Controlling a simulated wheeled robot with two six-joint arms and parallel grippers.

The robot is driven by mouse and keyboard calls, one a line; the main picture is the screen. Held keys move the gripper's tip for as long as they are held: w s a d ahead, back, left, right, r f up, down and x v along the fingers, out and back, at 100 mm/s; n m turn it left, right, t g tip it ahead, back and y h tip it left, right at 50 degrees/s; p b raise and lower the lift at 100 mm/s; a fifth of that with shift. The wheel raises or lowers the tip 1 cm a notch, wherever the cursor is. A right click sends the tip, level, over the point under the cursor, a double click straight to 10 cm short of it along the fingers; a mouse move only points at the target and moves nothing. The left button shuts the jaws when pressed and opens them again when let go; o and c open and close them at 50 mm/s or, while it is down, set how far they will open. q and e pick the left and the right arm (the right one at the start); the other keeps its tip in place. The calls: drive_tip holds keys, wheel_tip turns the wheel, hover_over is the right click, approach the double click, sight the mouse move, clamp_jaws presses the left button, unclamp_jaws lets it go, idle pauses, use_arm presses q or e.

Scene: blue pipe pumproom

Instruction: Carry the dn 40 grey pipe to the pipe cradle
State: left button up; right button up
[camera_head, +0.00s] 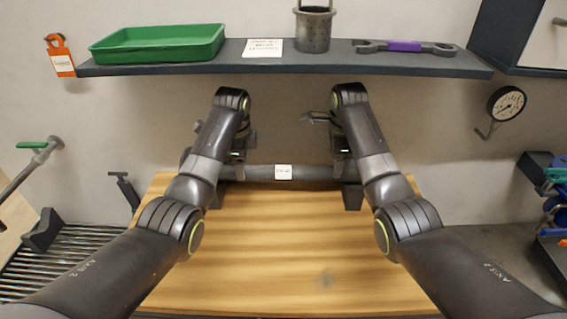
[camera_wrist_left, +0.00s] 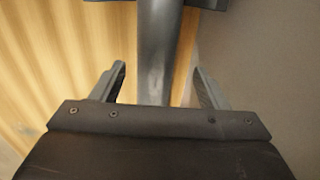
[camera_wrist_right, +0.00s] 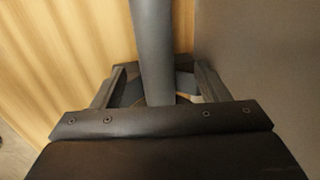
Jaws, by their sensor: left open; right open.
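The grey pipe (camera_head: 260,172) with a white label lies level across dark support blocks (camera_head: 352,196) at the back of the wooden table. Whether these blocks are the pipe cradle I cannot tell. My left gripper (camera_head: 236,160) is at the pipe's left part. In the left wrist view its open fingers (camera_wrist_left: 158,85) stand either side of the pipe (camera_wrist_left: 157,50), apart from it. My right gripper (camera_head: 343,160) is at the right part. In the right wrist view its open fingers (camera_wrist_right: 158,85) straddle the pipe (camera_wrist_right: 152,40), with a dark block (camera_wrist_right: 184,84) beneath it.
A shelf (camera_head: 350,62) above holds a green tray (camera_head: 158,43), a metal strainer (camera_head: 313,28) and a purple-handled wrench (camera_head: 405,47). A gauge (camera_head: 506,103) is on the right wall. A slatted rack (camera_head: 62,262) with a dark notched block (camera_head: 42,231) stands left. The table front (camera_head: 285,270) is clear.

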use_arm(q)
drive_tip(key=shift+d, duration=0.1)
drive_tip(key=shift+s+r, duration=0.3)
drive_tip(key=shift+s, duration=0.25)
use_arm(e)
drive_tip(key=shift+s+r, duration=0.35)
drive_tip(key=shift+s, duration=0.2)
use_arm(q)
drive_tip(key=shift+w+f, duration=0.3)
drive_tip(key=shift+f, duration=0.95)
drive_tip(key=shift+w+f, duration=0.35)
drive_tip(key=shift+f, duration=0.95)
drive_tip(key=shift+w+f, duration=0.3)
drive_tip(key=shift+f, duration=0.95)
use_arm(e)
drive_tip(key=shift+w+f, duration=0.3)
drive_tip(key=shift+f, duration=0.95)
drive_tip(key=shift+w+f, duration=0.35)
drive_tip(key=shift+f, duration=0.95)
drive_tip(key=shift+w+f, duration=0.3)
drive_tip(key=shift+f, duration=0.95)
use_arm(q)
drive_tip(key=shift+c, duration=0.2)
use_arm(e)
drive_tip(key=shift+c, duration=0.2)
use_arm(q)
clamp_jaws()
use_arm(e)
clamp_jaws()
